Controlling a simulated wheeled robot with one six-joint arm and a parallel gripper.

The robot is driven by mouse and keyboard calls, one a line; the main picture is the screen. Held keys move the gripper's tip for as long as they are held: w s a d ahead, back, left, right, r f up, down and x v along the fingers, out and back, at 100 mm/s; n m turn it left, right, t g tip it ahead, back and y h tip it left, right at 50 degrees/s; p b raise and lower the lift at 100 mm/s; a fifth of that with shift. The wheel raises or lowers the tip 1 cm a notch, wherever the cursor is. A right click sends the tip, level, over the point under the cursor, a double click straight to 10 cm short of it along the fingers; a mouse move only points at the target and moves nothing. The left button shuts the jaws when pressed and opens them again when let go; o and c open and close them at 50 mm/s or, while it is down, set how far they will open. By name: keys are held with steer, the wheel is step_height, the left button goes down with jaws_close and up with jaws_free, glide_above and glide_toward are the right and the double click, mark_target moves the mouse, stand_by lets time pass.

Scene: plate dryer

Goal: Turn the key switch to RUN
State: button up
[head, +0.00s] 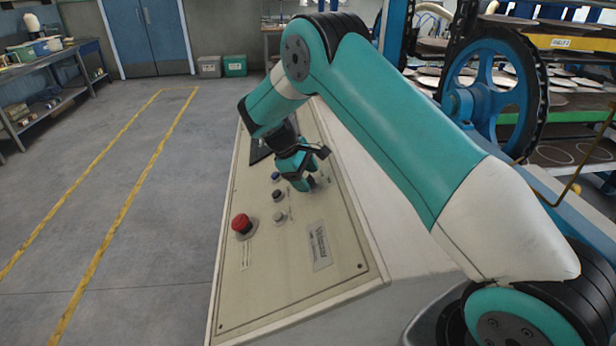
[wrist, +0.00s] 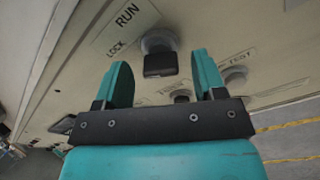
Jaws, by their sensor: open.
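The key switch (wrist: 159,64) shows in the wrist view as a dark, blocky key in a round grey collar on the beige panel. A label plate (wrist: 122,27) beside it reads LOCK and RUN. I cannot tell which mark the key points to. My gripper (wrist: 160,58) is open, with one teal finger on each side of the key in this view. A gap shows between each finger and the key; I cannot tell how deep the key sits between them. In the head view my gripper (head: 311,184) is low over the console's right side and largely hides the key.
The sloping control console (head: 300,275) carries a red mushroom button (head: 242,224), a blue button (head: 276,176), and dark and grey knobs left of my gripper. A TEST label (wrist: 238,57) is right of the key in the wrist view. A large blue wheel (head: 480,92) stands behind.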

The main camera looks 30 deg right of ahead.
steer(key=shift+d+f, duration=0.2)
steer(key=shift+f, duration=0.35)
steer(key=c, duration=0.9)
steer(key=shift+m, duration=0.3)
steer(key=shift+f+m+b, duration=0.1)
steer(key=shift+m+b, duration=0.8)
steer(key=shift+m, duration=0.3)
steer(key=m+b, duration=0.1)
steer(key=m, duration=0.2)
steer(key=shift+m+b, duration=0.3)
steer(key=shift+b, duration=0.1)
steer(key=m+b, duration=0.2)
steer(key=m, duration=0.3)
steer(key=shift+a+h, duration=0.1)
steer(key=shift+h, duration=0.2)
steer(key=shift+m, duration=0.3)
